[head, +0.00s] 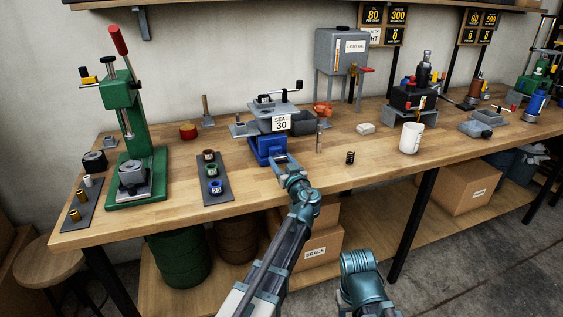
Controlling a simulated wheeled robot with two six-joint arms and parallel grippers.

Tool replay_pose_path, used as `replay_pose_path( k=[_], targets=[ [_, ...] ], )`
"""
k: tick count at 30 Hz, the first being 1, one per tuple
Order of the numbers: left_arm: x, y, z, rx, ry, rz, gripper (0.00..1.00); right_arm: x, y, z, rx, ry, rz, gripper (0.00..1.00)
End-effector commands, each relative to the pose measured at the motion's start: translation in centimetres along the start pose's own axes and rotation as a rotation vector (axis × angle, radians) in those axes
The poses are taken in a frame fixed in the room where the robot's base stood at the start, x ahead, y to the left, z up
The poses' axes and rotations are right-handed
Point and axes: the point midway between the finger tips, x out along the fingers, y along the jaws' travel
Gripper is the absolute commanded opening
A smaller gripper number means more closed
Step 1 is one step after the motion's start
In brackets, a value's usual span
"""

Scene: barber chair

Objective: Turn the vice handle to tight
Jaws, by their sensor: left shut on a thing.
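My left gripper (281,161) reaches up from below to the front of the vice. Its fingers are shut at the vice's front, where the vice handle sits. The handle is mostly hidden by the fingers, so its angle cannot be told. Part of my right arm (360,280) shows at the lower middle, well away from the vice; its gripper does not show.
A green press (122,95) stands at the left, with a dark tray of ringed parts (216,197) between it and the vice. A black spring (350,157) and a white mug (411,137) stand to the right.

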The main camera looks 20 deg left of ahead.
Motion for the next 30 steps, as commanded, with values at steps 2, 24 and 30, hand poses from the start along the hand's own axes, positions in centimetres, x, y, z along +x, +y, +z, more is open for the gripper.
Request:
replay_pose_path(
  k=[2,24,30],
  targets=[
    [-0.01,-0.01,0.0,0.003,0.0,0.0,0.07,0.0,0.0,0.0,0.0,0.0,0.0,0.5],
    [-0.03,0.06,0.03,0.496,0.0,0.0,0.07,0.02,0.0,0.0,0.0,0.0,0.0,0.5],
    [-0.03,0.08,0.05,0.686,0.0,0.0,0.07,0.04,0.0,0.0,0.0,0.0,0.0,0.5]
  ],
)
